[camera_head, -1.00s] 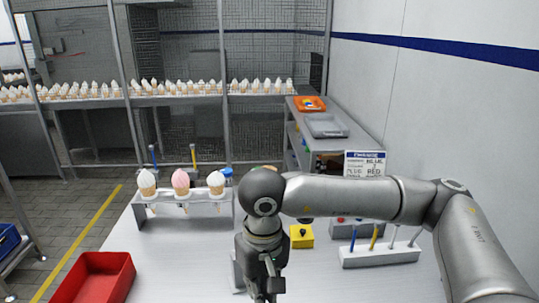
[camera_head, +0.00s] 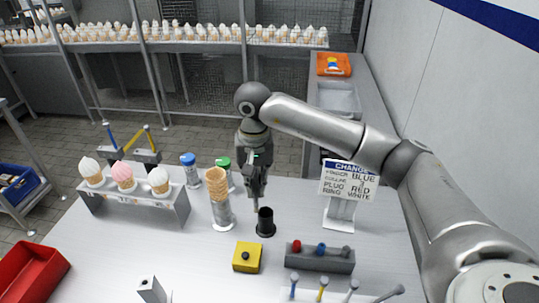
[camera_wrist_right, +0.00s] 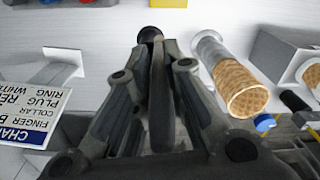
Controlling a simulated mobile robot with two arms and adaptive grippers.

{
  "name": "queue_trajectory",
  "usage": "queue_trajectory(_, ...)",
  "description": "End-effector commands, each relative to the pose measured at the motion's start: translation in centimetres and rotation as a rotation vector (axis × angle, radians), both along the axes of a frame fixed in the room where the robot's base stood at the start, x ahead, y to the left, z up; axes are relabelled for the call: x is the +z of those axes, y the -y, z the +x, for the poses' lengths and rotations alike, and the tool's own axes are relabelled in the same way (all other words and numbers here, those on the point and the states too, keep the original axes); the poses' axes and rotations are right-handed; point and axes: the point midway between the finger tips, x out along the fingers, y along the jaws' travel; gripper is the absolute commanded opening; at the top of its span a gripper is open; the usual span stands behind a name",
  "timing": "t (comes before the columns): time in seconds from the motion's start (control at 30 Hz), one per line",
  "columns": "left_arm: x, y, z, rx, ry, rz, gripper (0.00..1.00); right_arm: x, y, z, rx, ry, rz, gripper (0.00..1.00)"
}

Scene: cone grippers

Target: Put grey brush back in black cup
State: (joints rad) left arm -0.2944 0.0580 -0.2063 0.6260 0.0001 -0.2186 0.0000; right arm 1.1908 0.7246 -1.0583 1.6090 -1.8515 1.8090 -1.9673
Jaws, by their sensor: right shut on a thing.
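The black cup (camera_head: 265,224) stands upright on the white table, in the middle of the head view. In the right wrist view the cup (camera_wrist_right: 150,35) shows just past my fingertips. My right gripper (camera_head: 257,190) points down close above and slightly left of the cup in the head view. Its fingers (camera_wrist_right: 160,75) are closed together on a thin grey brush (camera_head: 256,208), mostly hidden by the fingers. Only a narrow piece shows below them, near the cup's rim. Whether it is inside the rim I cannot tell. My left gripper is not in view.
A cone stack in a clear holder (camera_head: 217,197) stands close left of the cup. A yellow box (camera_head: 247,257) and grey button block (camera_head: 320,258) are in front. A sign (camera_head: 348,182) stands right, a cone rack (camera_head: 135,206) left, a red bin (camera_head: 30,272) far left.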

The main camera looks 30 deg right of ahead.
Motion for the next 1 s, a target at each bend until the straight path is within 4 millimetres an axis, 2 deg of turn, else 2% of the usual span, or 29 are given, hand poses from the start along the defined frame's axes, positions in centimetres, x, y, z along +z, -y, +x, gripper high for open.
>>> queue_trajectory(0.03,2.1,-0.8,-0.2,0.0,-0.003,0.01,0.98,0.8,0.9,0.9,-0.06,-0.01,0.002,0.0)
queue_trajectory(0.13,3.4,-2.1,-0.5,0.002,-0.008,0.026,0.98,0.2,2.7,2.2,-0.151,-0.01,-0.001,0.0)
queue_trajectory(0.27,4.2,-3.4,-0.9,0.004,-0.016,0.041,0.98,-0.6,4.2,2.9,-0.223,-0.007,-0.002,0.0)
queue_trajectory(0.47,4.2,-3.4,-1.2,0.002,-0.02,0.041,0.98,-1.2,4.8,3.1,-0.251,-0.002,-0.003,0.0)
queue_trajectory(0.73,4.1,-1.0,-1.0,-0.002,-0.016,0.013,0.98,-1.2,4.8,3.1,-0.249,-0.001,-0.003,0.0)
queue_trajectory(1.0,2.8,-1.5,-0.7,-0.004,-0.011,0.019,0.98,-2.2,4.8,3.1,-0.254,-0.003,-0.003,0.0)
